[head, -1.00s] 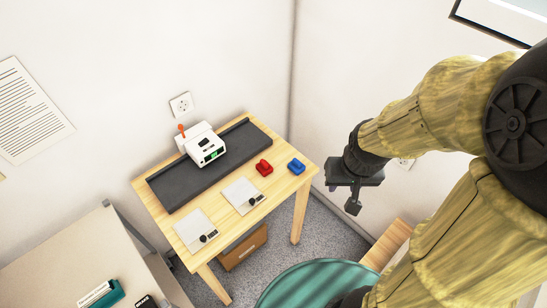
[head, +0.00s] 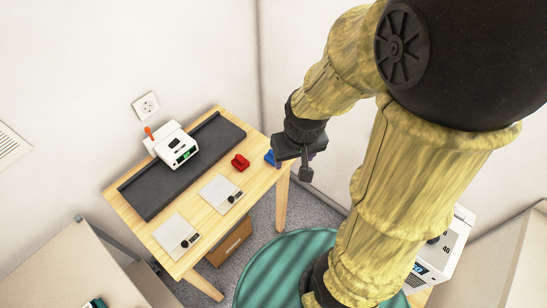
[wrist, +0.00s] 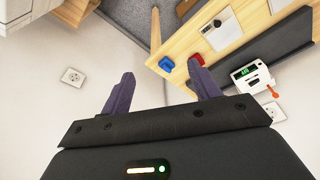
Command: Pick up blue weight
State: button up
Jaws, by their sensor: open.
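The blue weight (head: 270,158) sits at the right end of the wooden table, partly hidden behind my gripper in the head view.
The wooden table (head: 260,180) also carries a dark mat (head: 150,192), a white device (head: 172,145) with a green display, and two pale plates (head: 220,193) with knobs. A brown box (head: 230,243) is under the table. Walls stand behind and at the right.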

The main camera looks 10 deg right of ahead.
jog(key=w+a+f+n+g+h+b, duration=0.1)
jog(key=w+a+f+n+h+b, duration=0.15)
jog(key=f+n, duration=0.55)
jog(key=w+a+f+n+g+h+b, duration=0.1)
jog(key=w+a+f+n+h+b, duration=0.25)
jog(key=f, duration=0.75)
jog(key=w+a+n+t+h+b, duration=0.2)
jog(key=w+a+n+t+h, duration=0.3)
jog(key=n, duration=0.8)
jog(key=a+t, duration=0.1)
jog(key=t, duration=0.1)
jog(key=shift+w+a+t, duration=0.3)
jog(key=shift+w+a, duration=0.1)
jog(key=shift+d+f, duration=0.1)
jog(key=shift+f, duration=0.05)
jog(key=x, duration=1.1)
jog(key=shift+w+d+f, duration=0.15)
jog(key=shift+d+f, duration=0.05)
jog(key=shift+d, duration=0.05)
jog(key=shift+w+d+f, duration=0.1)
jog(key=shift+d, duration=0.1)
